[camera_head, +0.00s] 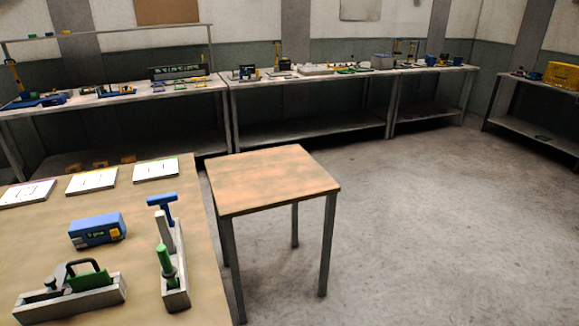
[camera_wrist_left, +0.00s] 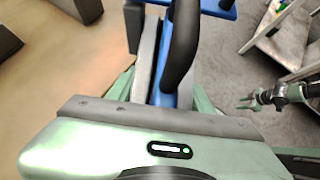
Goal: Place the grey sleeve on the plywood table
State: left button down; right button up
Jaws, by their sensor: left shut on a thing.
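The plywood table (camera_head: 272,180) is a small square wood-topped table with dark legs in the middle of the head view; its top is bare. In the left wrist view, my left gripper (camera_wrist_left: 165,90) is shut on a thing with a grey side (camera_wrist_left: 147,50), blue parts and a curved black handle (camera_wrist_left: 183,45). I cannot tell whether this is the grey sleeve. In the head view, a grey upright piece (camera_head: 161,226) stands in a narrow rack. My right gripper (camera_wrist_left: 246,103) shows small in the left wrist view, its green prongs apart and empty.
The tan bench (camera_head: 140,270) at left holds the narrow grey rack (camera_head: 177,298), a second rack (camera_head: 75,302), a blue box (camera_head: 97,230) and white cards (camera_head: 91,180). Long workbenches (camera_head: 300,80) line the back wall. The floor (camera_head: 420,220) right of the plywood table is clear.

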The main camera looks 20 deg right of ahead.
aim_at(273, 169)
jog(key=i+l, duration=0.15)
jog(key=l, duration=0.25)
jog(key=i+l, duration=0.2)
jog(key=l, duration=0.2)
jog(key=i+l+z, duration=0.1)
jog(key=l, duration=0.3)
jog(key=i+l, duration=0.2)
jog(key=l, duration=0.15)
jog(key=i+l, duration=0.2)
jog(key=l, duration=0.2)
jog(key=i+z, duration=0.1)
jog(key=i, duration=0.65)
jog(key=i+j, duration=0.1)
jog(key=i, duration=0.65)
jog(key=i+j, duration=0.3)
jog(key=i, duration=0.2)
jog(key=z, duration=0.05)
